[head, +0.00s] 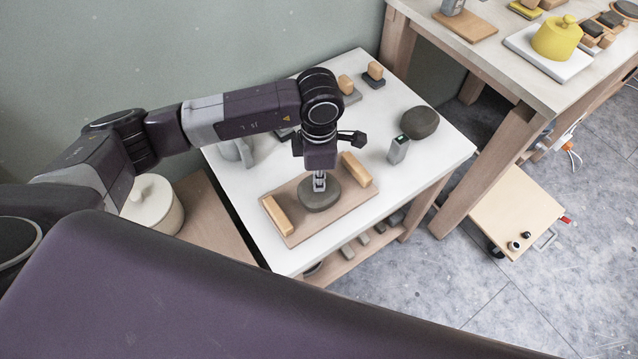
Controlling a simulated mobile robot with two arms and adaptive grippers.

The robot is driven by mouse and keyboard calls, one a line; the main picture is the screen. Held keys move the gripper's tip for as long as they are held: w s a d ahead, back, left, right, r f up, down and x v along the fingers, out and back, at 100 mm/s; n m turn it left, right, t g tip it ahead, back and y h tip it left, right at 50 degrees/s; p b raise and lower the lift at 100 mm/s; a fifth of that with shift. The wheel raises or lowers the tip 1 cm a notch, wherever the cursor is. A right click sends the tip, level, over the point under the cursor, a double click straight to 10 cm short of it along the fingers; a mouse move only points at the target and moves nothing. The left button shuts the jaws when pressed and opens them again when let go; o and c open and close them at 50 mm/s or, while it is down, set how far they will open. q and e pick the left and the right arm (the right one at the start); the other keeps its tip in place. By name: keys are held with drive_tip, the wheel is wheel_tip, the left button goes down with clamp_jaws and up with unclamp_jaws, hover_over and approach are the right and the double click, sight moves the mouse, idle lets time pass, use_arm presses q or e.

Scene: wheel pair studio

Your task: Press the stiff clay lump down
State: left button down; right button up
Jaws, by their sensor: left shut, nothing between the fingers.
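A dark grey clay lump (322,203), low and rounded, lies on a brown board (297,225) on the white table (440,147). Two light wooden blocks stand at the board's ends, one at the left (277,215) and one at the right (356,168). My left gripper (319,186) points down over the lump, its fingers shut with nothing between them. The fingertips are at the lump's top; I cannot tell whether they press into it. The gripper hides part of the lump's far side. My right gripper is not in view.
A dark rounded lump (419,122) and a small grey upright block (398,149) stand right of the board. Wood-topped blocks (374,74) sit at the table's back. A higher bench (520,60) with a yellow lidded pot (556,38) stands at the right.

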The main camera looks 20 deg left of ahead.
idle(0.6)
use_arm(q)
drive_tip(key=shift+r+p, duration=0.65)
drive_tip(key=shift+r, duration=0.9)
drive_tip(key=shift+f, duration=0.15)
drive_tip(key=shift+f+b, duration=1.6)
drive_tip(key=shift+b, duration=0.15)
drive_tip(key=shift+r, duration=0.1)
